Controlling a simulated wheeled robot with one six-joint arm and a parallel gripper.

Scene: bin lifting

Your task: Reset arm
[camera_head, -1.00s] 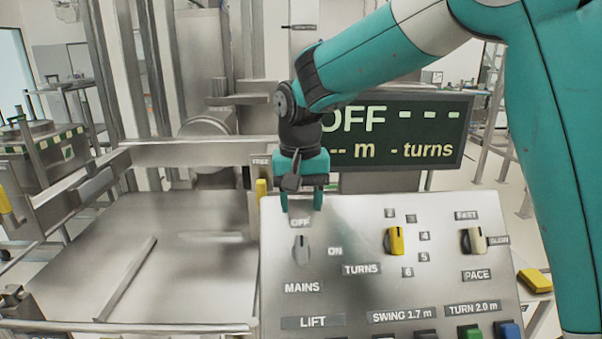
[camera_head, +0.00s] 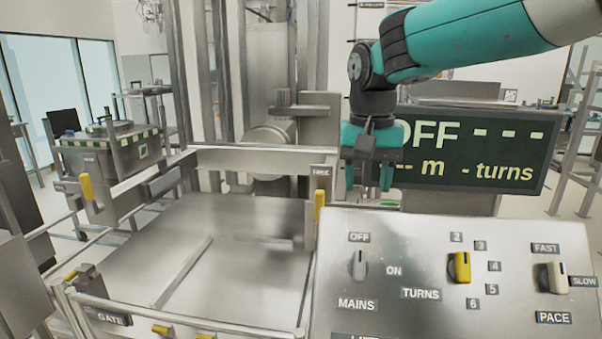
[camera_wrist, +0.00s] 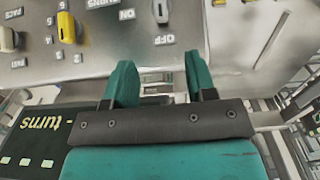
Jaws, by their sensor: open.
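My gripper (camera_head: 369,188) hangs pointing down in front of the dark display, above and behind the top edge of the control panel (camera_head: 425,235). Its two teal fingers stand apart with nothing between them, as the wrist view (camera_wrist: 158,85) also shows. The grey MAINS knob (camera_head: 358,265) on the panel is below the fingers and apart from them; it shows in the wrist view (camera_wrist: 161,12) too. The display (camera_head: 520,165) reads OFF with dashes, and my wrist covers part of its left side.
The yellow TURNS knob (camera_head: 459,267) and pale PACE knob (camera_head: 553,278) are right of MAINS. A steel platform (camera_head: 170,265) with rails and a GATE label lies left. A yellow handle (camera_head: 319,205) rises at the panel's left corner. A wheeled bin (camera_head: 110,160) stands at the back left.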

